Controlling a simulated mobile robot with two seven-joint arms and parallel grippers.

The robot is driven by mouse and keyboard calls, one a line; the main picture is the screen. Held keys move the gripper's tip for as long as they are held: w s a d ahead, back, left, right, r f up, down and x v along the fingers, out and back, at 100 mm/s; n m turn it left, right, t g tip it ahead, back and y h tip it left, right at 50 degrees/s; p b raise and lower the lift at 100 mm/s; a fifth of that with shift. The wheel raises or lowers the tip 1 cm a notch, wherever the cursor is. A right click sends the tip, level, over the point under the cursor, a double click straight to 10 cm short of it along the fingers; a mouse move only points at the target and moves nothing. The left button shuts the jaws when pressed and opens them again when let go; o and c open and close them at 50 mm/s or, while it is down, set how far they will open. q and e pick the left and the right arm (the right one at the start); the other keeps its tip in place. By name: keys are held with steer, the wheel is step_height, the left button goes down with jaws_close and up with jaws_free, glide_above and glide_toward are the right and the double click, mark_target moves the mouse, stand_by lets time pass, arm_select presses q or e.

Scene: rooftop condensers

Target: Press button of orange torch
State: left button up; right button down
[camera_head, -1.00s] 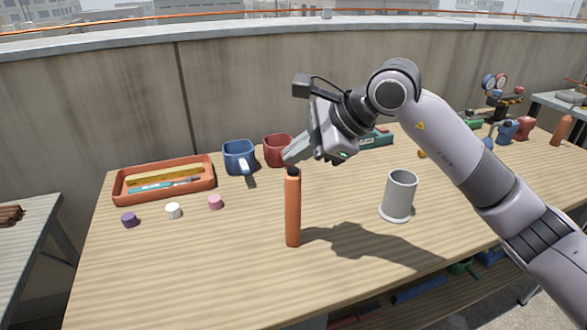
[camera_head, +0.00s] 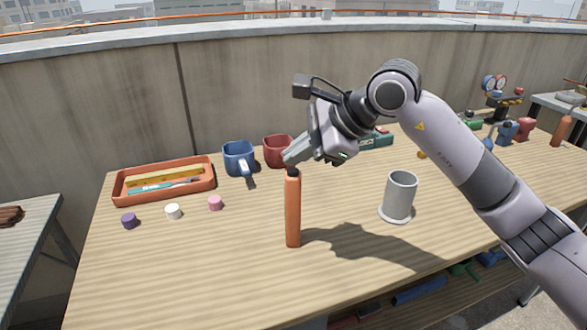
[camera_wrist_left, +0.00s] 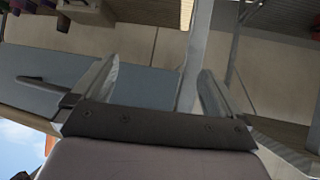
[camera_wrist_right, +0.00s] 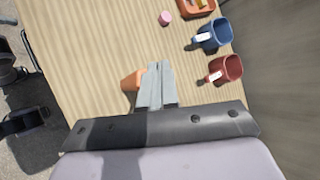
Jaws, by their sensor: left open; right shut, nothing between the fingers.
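The orange torch (camera_head: 293,212) stands upright on the wooden table in the head view, with a dark top end. My right gripper (camera_head: 289,161) is shut and empty, its fingertips right at the torch's top; I cannot tell whether they touch it. In the right wrist view the shut fingers (camera_wrist_right: 158,68) cover most of the torch (camera_wrist_right: 131,80), and its button is hidden. My left gripper (camera_wrist_left: 160,75) is open and empty in the left wrist view, away from the torch. It does not show in the head view.
A grey cylindrical cup (camera_head: 399,196) stands right of the torch. An orange tray (camera_head: 140,195) and small purple, white and pink caps lie to the left. The table's front left is clear.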

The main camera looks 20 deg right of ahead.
mark_target(298, 172)
steer(key=shift+f, duration=0.1)
stand_by(0.5)
steer(key=shift+f+b, duration=0.35)
steer(key=shift+b, duration=0.15)
stand_by(0.4)
steer(key=shift+r, duration=0.4)
steer(key=shift+p, duration=0.3)
step_height(298, 172, up, 6)
steer(key=p, duration=0.4)
